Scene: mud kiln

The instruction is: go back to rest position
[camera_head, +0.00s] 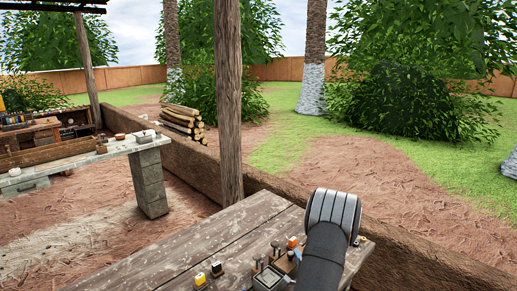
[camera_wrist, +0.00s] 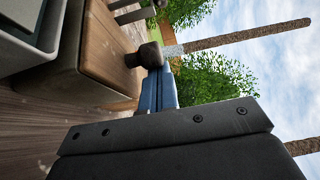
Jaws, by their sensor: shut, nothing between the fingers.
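My gripper (camera_wrist: 164,70) shows in the wrist view as two blue fingers side by side, shut and empty, beyond its dark housing. Its tips are close to a dark rounded knob (camera_wrist: 145,56) that stands out from a wooden block (camera_wrist: 108,50); I cannot tell whether they touch. In the head view my grey ribbed arm reaches over the front right of the wooden table (camera_head: 222,243).
Small tools and blocks, one with an orange top (camera_head: 292,242) and one with a yellow top (camera_head: 200,280), crowd the table beside my arm. A wooden post (camera_head: 229,110) stands behind the table, along a low mud wall (camera_head: 420,245). The table's left part is bare.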

